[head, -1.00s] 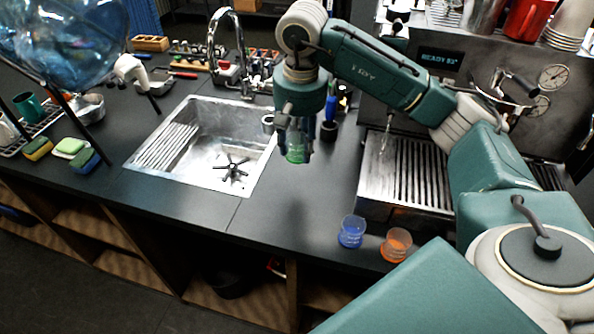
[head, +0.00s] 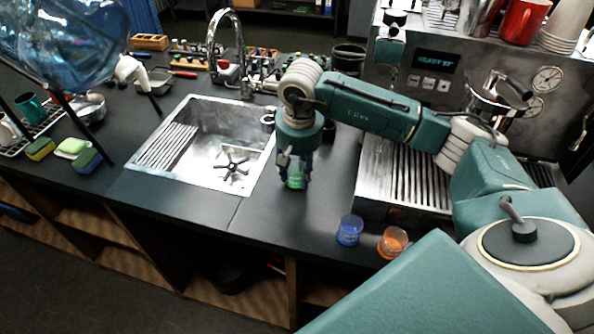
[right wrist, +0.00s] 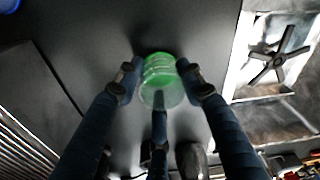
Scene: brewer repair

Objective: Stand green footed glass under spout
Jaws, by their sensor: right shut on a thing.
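The green footed glass (head: 296,178) is held low by my right gripper (head: 294,172), over the black counter between the sink and the coffee machine. In the right wrist view the green glass (right wrist: 160,78) sits between the fingers of my right gripper (right wrist: 160,82), which is shut on it. Whether its foot touches the counter is not clear. The coffee machine (head: 440,62) stands at the right with its slatted drip tray (head: 375,195). The spout is hard to make out, with my right arm across the front of the machine. My left gripper is out of view.
A blue glass (head: 349,231) and an orange glass (head: 393,242) stand near the counter's front edge, below the drip tray. The sink (head: 178,186) with its tap (head: 241,55) lies left of the gripper. Sponges (head: 72,147) and a drying rack are farther left.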

